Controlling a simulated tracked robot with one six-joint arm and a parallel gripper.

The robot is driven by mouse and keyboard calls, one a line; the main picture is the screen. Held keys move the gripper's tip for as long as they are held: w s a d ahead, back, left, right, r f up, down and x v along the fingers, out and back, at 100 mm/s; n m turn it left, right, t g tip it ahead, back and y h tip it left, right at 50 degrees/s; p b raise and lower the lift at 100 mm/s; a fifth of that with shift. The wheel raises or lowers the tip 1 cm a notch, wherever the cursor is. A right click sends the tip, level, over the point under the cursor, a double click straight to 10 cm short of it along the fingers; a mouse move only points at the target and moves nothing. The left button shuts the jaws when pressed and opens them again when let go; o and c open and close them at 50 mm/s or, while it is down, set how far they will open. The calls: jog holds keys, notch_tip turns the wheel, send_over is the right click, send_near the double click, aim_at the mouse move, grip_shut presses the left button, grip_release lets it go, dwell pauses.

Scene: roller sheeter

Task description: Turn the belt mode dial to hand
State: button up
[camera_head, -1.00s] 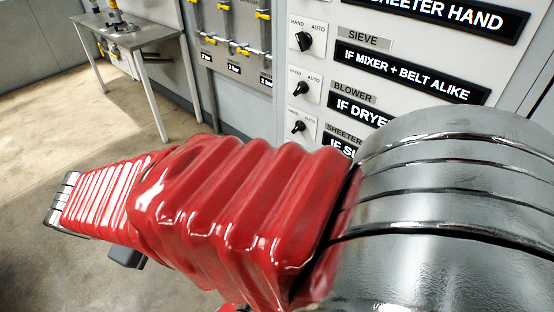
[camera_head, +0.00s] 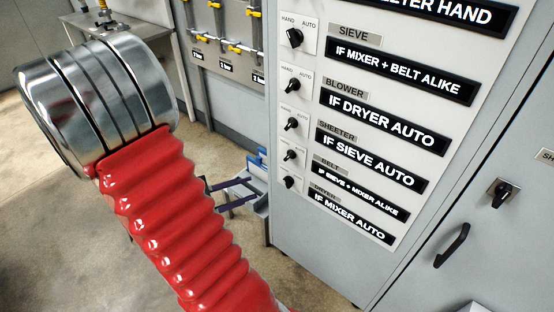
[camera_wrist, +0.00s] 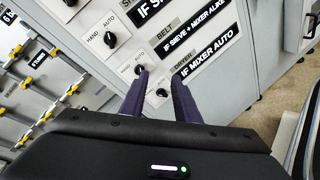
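The belt mode dial (camera_head: 290,155) is a small black knob on a white HAND/AUTO plate, in the lower part of the grey panel, left of the BELT label (camera_head: 330,167). In the wrist view the belt dial (camera_wrist: 139,69) sits at the tip of the left finger, which partly covers its plate. The knob's exact pointing is too small to tell. My gripper (camera_wrist: 160,76) is open and empty, its two purple fingers apart and facing the panel. I cannot tell whether the left finger touches the dial.
The sheeter dial (camera_wrist: 109,40) is above the belt dial and the dryer dial (camera_wrist: 162,92) is below it, between the fingers. A cabinet with a black handle (camera_head: 452,245) stands at the right. Pipes with yellow valves (camera_head: 233,48) are behind at the left.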

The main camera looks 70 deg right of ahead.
aim_at(287, 159)
jog(key=d+f+n+t+h, duration=0.2)
jog(key=d+f+n+h, duration=0.2)
jog(key=d+f, duration=0.3)
jog(key=shift+d+n+h, duration=0.2)
jog(key=shift+n+h, duration=0.1)
jog(key=shift+n, duration=0.5)
jog(key=shift+d, duration=0.1)
jog(key=shift+x, duration=6.85)
jog(key=shift+s, duration=0.1)
jog(key=shift+c, duration=0.4)
grip_shut()
jog(key=shift+s, duration=0.1)
jog(key=shift+f, duration=0.1)
